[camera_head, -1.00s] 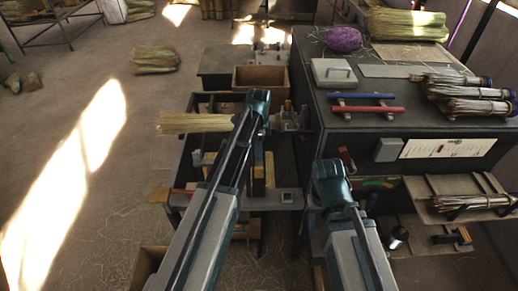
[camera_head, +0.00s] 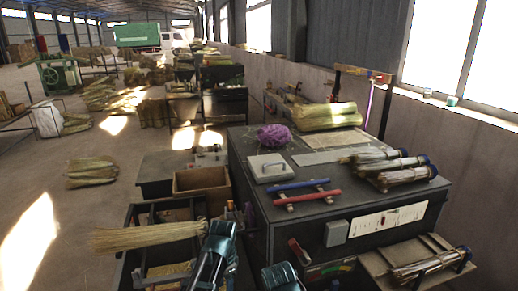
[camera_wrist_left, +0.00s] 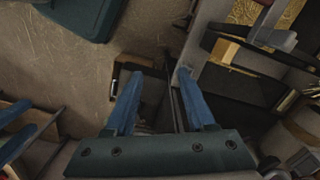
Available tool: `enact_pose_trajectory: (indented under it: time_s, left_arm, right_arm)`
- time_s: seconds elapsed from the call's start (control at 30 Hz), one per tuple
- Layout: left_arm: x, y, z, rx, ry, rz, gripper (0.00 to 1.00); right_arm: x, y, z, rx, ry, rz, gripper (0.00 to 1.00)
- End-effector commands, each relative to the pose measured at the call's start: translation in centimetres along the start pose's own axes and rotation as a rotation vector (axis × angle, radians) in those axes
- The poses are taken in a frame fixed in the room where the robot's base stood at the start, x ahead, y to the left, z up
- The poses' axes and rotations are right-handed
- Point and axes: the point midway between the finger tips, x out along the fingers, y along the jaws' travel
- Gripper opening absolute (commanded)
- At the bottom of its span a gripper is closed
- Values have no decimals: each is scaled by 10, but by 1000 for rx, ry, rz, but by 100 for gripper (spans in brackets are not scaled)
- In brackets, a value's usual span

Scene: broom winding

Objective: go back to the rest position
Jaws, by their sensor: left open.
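My left gripper (camera_wrist_left: 157,97) shows in the left wrist view with its two blue fingers apart and nothing between them. Below it are the concrete floor and a small open wooden box (camera_wrist_left: 140,68). In the head view only teal links of my two arms show at the bottom edge, and neither gripper's fingertips are visible there. A straw bundle (camera_head: 145,237) lies over the dark bench frame (camera_head: 128,270), just left of my left arm.
A large dark workbench (camera_head: 300,225) stands to the right, with a purple twine ball (camera_head: 274,135), blue (camera_head: 300,183) and red (camera_head: 308,197) bars, and tied straw brooms. An open wooden box (camera_head: 202,190) sits beside it. Open floor (camera_head: 95,205) lies left, with a loose straw bundle (camera_head: 90,172).

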Motion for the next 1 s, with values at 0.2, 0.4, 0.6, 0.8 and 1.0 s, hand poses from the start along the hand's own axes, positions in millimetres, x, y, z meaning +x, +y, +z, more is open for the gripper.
enact_pose_trajectory:
  time_s: [0.2,0.4,0.6,0.8,1.0]
  left_arm:
    - [36,104,28,-335,-31,-27,55]
    - [46,144,42,-523,-42,-49,55]
    - [47,152,45,-574,-43,-55,55]
    - [47,151,44,-574,-43,-54,55]
    - [47,151,44,-573,-43,-54,55]
  right_arm:
    - [36,-3,-2,-3,0,1,50]
    - [47,-4,-3,-5,0,1,50]
    - [47,-4,-3,-5,0,1,50]
    - [47,-4,-3,-5,0,1,50]
    - [47,-4,-3,-5,0,1,50]
